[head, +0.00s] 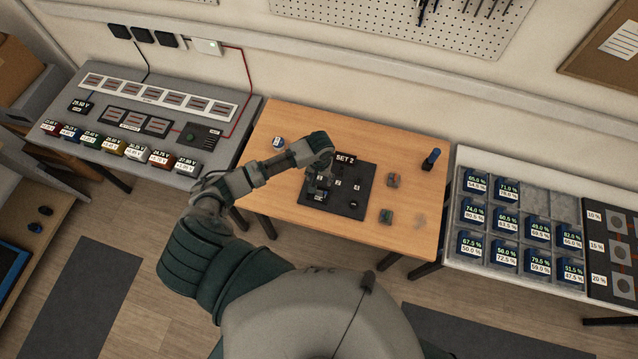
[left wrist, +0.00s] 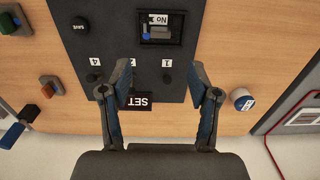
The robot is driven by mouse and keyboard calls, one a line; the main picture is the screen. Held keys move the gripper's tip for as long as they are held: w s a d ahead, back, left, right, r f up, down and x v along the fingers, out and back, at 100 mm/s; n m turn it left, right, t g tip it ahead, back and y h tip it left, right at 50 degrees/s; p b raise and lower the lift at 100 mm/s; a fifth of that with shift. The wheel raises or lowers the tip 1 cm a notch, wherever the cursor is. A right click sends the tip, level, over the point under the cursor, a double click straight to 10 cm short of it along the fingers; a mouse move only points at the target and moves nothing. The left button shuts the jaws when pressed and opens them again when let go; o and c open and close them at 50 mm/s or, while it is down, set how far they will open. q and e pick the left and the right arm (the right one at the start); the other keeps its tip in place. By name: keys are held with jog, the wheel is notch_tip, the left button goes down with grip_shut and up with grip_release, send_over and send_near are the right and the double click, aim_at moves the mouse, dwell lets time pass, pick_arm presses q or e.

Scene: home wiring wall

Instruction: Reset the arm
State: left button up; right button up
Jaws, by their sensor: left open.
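My left arm reaches from the lower left over the wooden table (head: 270,140) in the head view. My left gripper (head: 322,178) is above the dark "SET 2" panel (head: 350,202). In the left wrist view, the fingers of my left gripper (left wrist: 160,80) are spread apart with nothing between them. Below them are the panel (left wrist: 115,30), its numbered labels and small knobs, and a slot with a small block (left wrist: 158,26) at its far edge. I cannot tell how high the fingers are above the panel. My right gripper is not in view.
A blue-topped upright object (head: 431,158) and small blocks (head: 393,180) (head: 386,216) are right of the panel. A round white-and-blue item (head: 278,143) is at its left. A grey console (head: 225,120) stands left; a tray of blue labelled modules (head: 535,205) stands right.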

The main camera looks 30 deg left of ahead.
pick_arm(q)
jog(key=shift+r, duration=0.6)
jog(key=shift+d, duration=0.1)
